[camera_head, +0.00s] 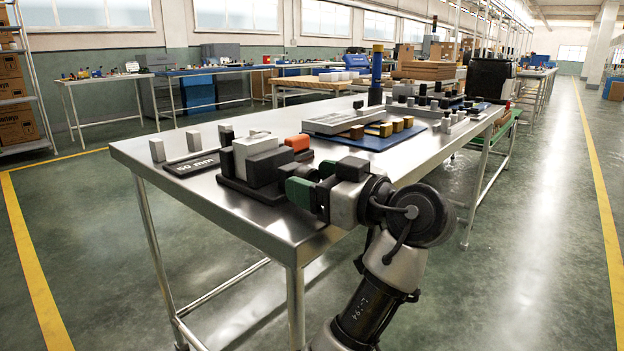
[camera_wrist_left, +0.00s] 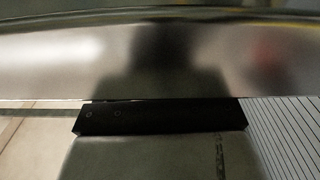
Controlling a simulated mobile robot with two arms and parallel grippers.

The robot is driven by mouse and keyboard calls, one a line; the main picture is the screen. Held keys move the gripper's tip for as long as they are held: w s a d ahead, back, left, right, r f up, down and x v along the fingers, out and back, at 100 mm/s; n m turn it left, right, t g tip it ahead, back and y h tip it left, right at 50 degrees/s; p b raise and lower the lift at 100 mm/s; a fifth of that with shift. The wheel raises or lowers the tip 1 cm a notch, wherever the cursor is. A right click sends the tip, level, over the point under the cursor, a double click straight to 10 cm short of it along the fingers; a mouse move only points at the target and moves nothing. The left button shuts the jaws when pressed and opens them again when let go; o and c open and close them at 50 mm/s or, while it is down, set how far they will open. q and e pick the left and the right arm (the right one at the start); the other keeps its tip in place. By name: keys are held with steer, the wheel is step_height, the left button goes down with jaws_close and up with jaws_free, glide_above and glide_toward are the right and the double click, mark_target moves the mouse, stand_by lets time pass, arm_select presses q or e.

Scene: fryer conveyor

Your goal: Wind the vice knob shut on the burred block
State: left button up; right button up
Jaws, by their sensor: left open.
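The dark vice (camera_head: 268,167) stands near the left end of the steel table in the head view. A pale grey block (camera_head: 252,147) sits between its dark jaws; any burr on it is too small to make out. My left gripper (camera_head: 311,181) is open at the right side of the vice, close to its front jaw. A green piece (camera_head: 299,192) shows there; I cannot tell whether it is the knob or a fingertip. The gripper hides much of that side. The wrist view shows neither fingertips nor knob clearly. My right gripper is not in view.
The steel table (camera_head: 215,215) carries a dark plate marked 50 mm (camera_head: 190,164) with small grey blocks, left of the vice. An orange block (camera_head: 297,142) stands behind the vice. A blue mat (camera_head: 375,138) with brass-coloured blocks and a grey tray lies further back.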

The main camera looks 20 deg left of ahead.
arm_select(q)
steer(key=c, duration=0.9)
steer(key=shift+r+m+p, duration=0.1)
steer(key=shift+m+p, duration=0.2)
steer(key=shift+p, duration=0.3)
steer(key=shift+m+p, duration=0.3)
steer(key=shift+m, duration=0.1)
steer(key=o, duration=0.9)
